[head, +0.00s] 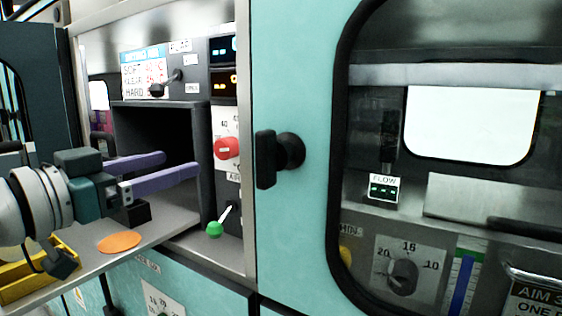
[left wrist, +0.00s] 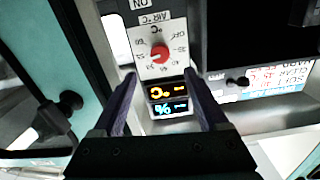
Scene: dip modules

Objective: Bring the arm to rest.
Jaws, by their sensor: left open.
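My left gripper (head: 170,175) is open and empty, with its two purple fingers spread apart. In the head view it reaches in from the left, in front of a dark open compartment (head: 180,128). In the left wrist view the two fingers (left wrist: 160,98) frame the display panel, with nothing between them. My right gripper is not in either view.
A red knob (head: 227,148) and a green-tipped lever (head: 215,228) are on the panel right of the compartment. A teal door (head: 300,230) with a black handle (head: 266,160) stands further right. An orange disc (head: 119,242) and a yellow tray (head: 38,281) lie below the gripper.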

